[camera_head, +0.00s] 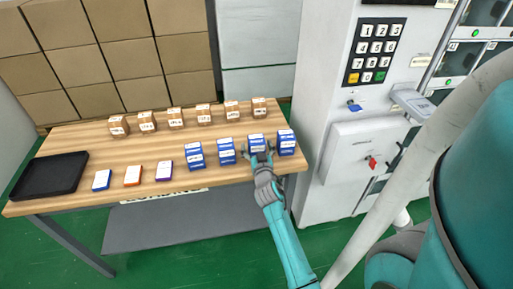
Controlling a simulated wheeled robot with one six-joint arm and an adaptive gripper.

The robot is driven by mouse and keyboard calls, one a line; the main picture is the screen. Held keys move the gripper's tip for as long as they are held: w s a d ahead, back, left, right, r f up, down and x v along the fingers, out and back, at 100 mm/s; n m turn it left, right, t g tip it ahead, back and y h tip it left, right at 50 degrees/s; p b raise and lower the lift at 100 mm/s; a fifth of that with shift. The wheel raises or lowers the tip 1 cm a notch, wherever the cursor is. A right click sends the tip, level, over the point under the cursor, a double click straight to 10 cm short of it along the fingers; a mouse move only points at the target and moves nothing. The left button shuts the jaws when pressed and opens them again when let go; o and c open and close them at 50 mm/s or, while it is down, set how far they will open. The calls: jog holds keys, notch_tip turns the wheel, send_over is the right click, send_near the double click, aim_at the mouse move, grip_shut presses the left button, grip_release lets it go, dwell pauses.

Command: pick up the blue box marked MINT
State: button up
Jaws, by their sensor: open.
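Several upright blue boxes with white tops stand on the right part of the wooden table, and their lettering is too small to read, so I cannot tell which is marked MINT. One blue box (257,139) is right at my gripper (262,157), which reaches it from the front with open fingers. The gripper hides the lower part of this box; I cannot tell whether the fingers touch it. Another blue box (287,142) stands close to its right. Two more, a blue box (227,151) and a blue box (195,155), stand to its left.
The table (70,140) has a back row of several small brown boxes (176,117). A white machine with a keypad (374,52) stands close on the right.

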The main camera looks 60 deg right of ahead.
jog(key=shift+c, duration=0.3)
jog(key=c, duration=1.2)
jog(key=shift+c, duration=0.3)
jog(key=shift+r, duration=0.15)
